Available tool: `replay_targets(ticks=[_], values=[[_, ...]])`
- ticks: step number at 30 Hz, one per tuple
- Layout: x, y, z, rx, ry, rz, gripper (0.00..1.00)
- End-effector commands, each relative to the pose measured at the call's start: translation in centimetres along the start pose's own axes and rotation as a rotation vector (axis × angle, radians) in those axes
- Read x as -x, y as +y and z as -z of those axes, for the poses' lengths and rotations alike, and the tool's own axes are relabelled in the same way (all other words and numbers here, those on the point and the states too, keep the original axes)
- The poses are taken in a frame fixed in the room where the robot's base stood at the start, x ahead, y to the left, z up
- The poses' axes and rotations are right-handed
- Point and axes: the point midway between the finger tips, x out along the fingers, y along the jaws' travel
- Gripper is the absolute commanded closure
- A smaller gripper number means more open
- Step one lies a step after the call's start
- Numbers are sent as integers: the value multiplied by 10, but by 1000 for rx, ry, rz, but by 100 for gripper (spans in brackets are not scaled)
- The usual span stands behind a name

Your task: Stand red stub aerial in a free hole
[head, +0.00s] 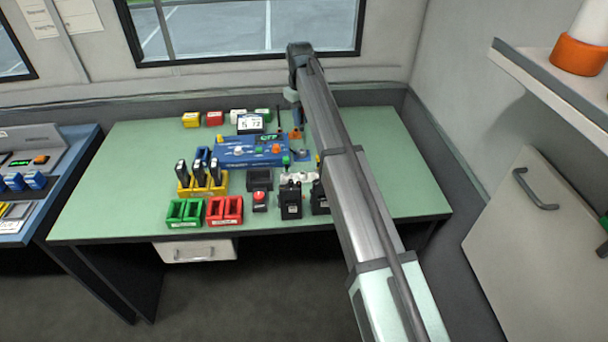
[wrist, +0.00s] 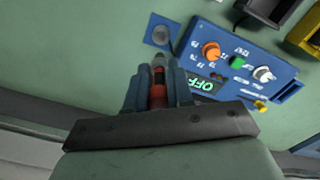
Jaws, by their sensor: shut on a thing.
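The red stub aerial (wrist: 158,97) is between the two blue-grey fingers of my gripper (wrist: 158,75) in the wrist view. The gripper is shut on it; red and dark bands show, and the fingers cover its sides. In the head view my gripper (head: 297,115) is over the back of the green table, right of the blue panel's back edge, and the aerial cannot be made out there. A small blue plate with a grey round spot (wrist: 160,34) lies ahead of the fingers; I cannot tell if the spot is a hole. No clear free hole shows.
The blue panel (head: 235,152) with knobs stands beside the gripper. A yellow rack (head: 202,190) with black handsets, green bins (head: 185,212), red bins (head: 225,210) and black radios (head: 290,200) stand nearer the front. The table's right side (head: 400,180) is clear.

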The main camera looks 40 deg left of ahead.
Motion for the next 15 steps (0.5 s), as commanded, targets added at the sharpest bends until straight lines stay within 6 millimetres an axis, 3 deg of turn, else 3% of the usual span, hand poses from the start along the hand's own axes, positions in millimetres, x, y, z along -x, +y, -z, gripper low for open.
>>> replay_targets(ticks=[15], values=[[-4,-8,0,7,-3,1,100]])
